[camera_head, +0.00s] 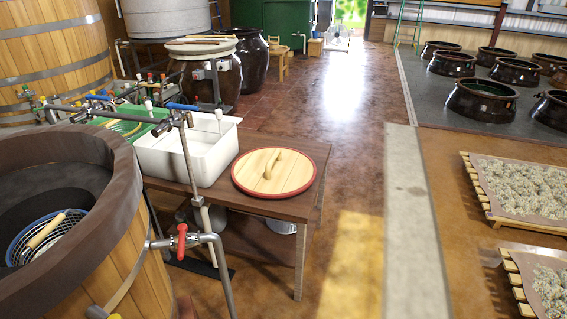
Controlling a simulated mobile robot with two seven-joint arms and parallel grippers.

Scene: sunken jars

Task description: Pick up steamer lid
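The steamer lid (261,184) is a round, pale wooden disc with a dark red rim and a raised wooden bar handle across its top. It lies flat on the right part of a brown wooden table (312,152), handle up. It is beside a white tub and nothing covers it. Neither of my grippers shows in the head view.
A white tub (165,163) and a green basket stand on the table left of the lid. A metal pipe with a red valve (181,241) rises in front of the table. A large wooden vat (110,232) fills the lower left.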

